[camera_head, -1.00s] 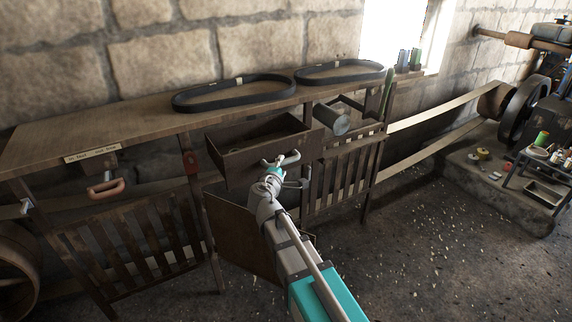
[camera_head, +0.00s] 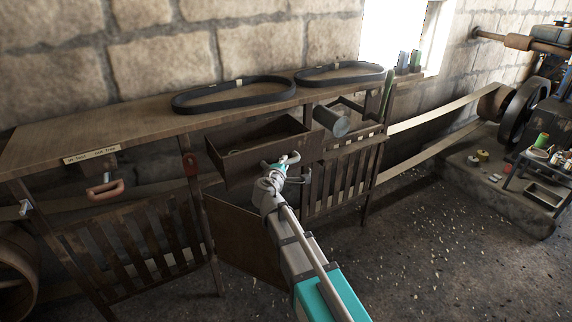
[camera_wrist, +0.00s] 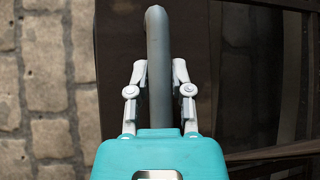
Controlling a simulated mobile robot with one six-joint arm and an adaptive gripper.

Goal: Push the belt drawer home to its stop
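The belt drawer (camera_head: 258,162) is an open-topped dark wooden box under the bench top, standing out from the bench front. My gripper (camera_head: 287,162) is at the drawer's front, near its right side. In the wrist view, the two pale fingers of my gripper (camera_wrist: 159,85) stand close on either side of a grey curved bar (camera_wrist: 158,45), which looks like the drawer handle. I cannot tell whether they press on it. A dark brown surface (camera_wrist: 228,75) fills the area right of the bar. The drawer's stop is hidden.
The bench top (camera_head: 60,143) carries two black belts (camera_head: 235,95) (camera_head: 340,73). A grey cylinder (camera_head: 331,121) juts out right of the drawer. A brown panel (camera_head: 245,238) hangs below it. Slatted guards (camera_head: 130,250) flank it.

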